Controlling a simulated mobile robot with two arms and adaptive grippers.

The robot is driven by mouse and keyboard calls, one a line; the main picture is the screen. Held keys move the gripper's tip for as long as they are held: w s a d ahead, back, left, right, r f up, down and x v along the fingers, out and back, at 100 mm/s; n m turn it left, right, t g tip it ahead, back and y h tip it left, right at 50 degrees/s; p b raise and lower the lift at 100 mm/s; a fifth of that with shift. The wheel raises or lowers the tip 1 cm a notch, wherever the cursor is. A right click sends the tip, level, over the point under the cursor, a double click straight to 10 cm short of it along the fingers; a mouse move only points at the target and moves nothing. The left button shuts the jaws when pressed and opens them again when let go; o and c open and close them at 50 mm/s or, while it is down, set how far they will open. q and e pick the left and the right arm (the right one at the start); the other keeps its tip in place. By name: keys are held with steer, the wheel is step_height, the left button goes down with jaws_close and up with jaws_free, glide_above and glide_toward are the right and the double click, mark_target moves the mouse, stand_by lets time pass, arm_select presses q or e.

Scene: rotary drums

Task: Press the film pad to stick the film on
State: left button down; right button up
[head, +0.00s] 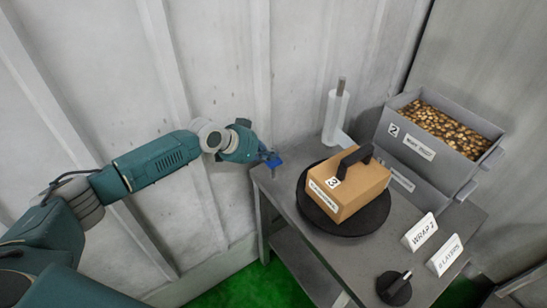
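My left gripper (262,154) is at the left back corner of the grey table, its arm coming in from the left. A small blue piece (272,161) shows right at its fingertips; I cannot tell whether it is the film pad, or whether the fingers are shut on it. A white film roll (335,118) stands upright on a post at the back of the table, with a pale flap at its foot. A brown box (357,190) with a black handle and a label "3" sits on a black round turntable (310,211). I see no film around the box. My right gripper is out of view.
A grey bin (412,159) marked "2", full of golden-brown pieces, stands at the back right. White signs, one reading "WRAP 2" (420,232), stand at the right. A black crank knob (394,288) is at the front. The table's (276,190) left corner is bare.

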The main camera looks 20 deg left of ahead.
arm_select(q)
steer(key=shift+r+p, duration=0.4)
steer(key=shift+r, duration=0.25)
steer(key=shift+r, duration=0.1)
step_height(320, 180, up, 5)
steer(key=p, duration=0.4)
stand_by(0.5)
